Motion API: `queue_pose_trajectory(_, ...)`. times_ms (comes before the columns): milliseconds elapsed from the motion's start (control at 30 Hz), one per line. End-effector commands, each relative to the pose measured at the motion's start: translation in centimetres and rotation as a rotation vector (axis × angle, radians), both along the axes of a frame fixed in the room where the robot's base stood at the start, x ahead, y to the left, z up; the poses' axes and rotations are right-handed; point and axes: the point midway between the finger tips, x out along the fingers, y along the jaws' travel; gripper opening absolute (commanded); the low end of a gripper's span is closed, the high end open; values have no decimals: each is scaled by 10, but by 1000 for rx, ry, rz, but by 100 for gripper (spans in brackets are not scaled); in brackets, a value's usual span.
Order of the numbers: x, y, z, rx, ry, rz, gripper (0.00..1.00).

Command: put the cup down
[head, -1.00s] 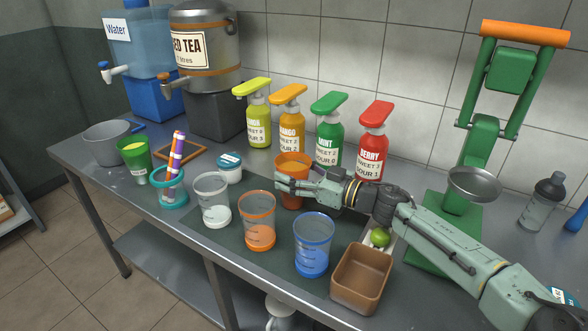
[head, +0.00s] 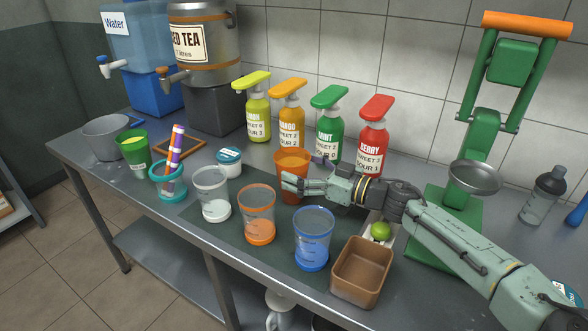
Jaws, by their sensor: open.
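An orange cup (head: 291,160) stands upright, seemingly on the counter, in the head view in front of the spray-style bottles. My gripper (head: 304,172) is open at this cup, with one finger across its near side and the other by its right rim. Whether the fingers touch the cup is unclear. The near finger hides part of its lower body. Three clear cups stand nearer the front: one with white (head: 212,194), one with orange (head: 257,214) and one with blue (head: 313,238).
Syrup pump bottles (head: 371,138) stand close behind the orange cup. A brown bin (head: 361,272) and a lime (head: 381,231) lie below my wrist. A green press (head: 481,140) stands right. A straw holder (head: 169,182) and green cup (head: 134,152) stand left.

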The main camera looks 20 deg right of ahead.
Motion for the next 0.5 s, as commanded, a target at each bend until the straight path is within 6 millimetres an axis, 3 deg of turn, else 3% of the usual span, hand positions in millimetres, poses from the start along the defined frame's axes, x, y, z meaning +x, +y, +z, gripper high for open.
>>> queue_pose_trajectory(233, -33, -26, -2, 0, -1, -2, 83)
queue_pose_trajectory(500, -43, -34, 0, 1, -1, 1, 83)
